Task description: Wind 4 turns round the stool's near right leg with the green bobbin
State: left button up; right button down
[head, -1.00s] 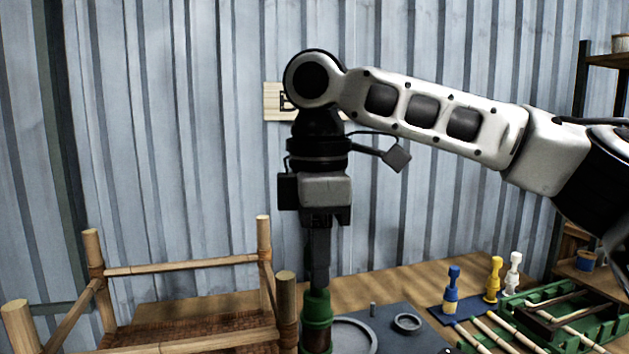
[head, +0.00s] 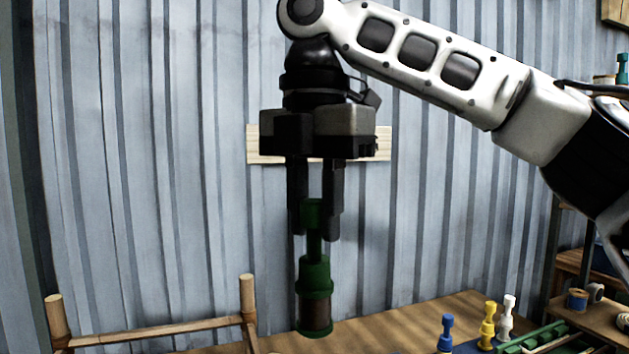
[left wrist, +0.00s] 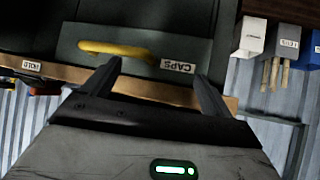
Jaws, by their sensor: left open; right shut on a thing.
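My right gripper (head: 316,222) hangs pointing down and is shut on the top of the green bobbin (head: 314,270). The bobbin is upright, with a brown wound band between its green flanges. It hangs to the right of the rattan stool's far right post (head: 248,305). The stool's top rail (head: 155,332) and far posts show at the bottom left. The near right leg is below the picture, out of view. My left gripper (left wrist: 155,88) is open and empty in the left wrist view, before a drawer (left wrist: 135,45) labelled CAPS.
Blue (head: 446,333), yellow (head: 488,325) and white (head: 506,318) bobbins stand on the wooden bench (head: 400,325) at the right. Shelves (head: 590,300) stand at the far right. Labelled bins (left wrist: 286,40) hang beside the drawer. The corrugated wall is behind.

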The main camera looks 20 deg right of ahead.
aim_at(314, 314)
jog(key=shift+f+b, duration=0.95)
jog(key=shift+f, duration=5)
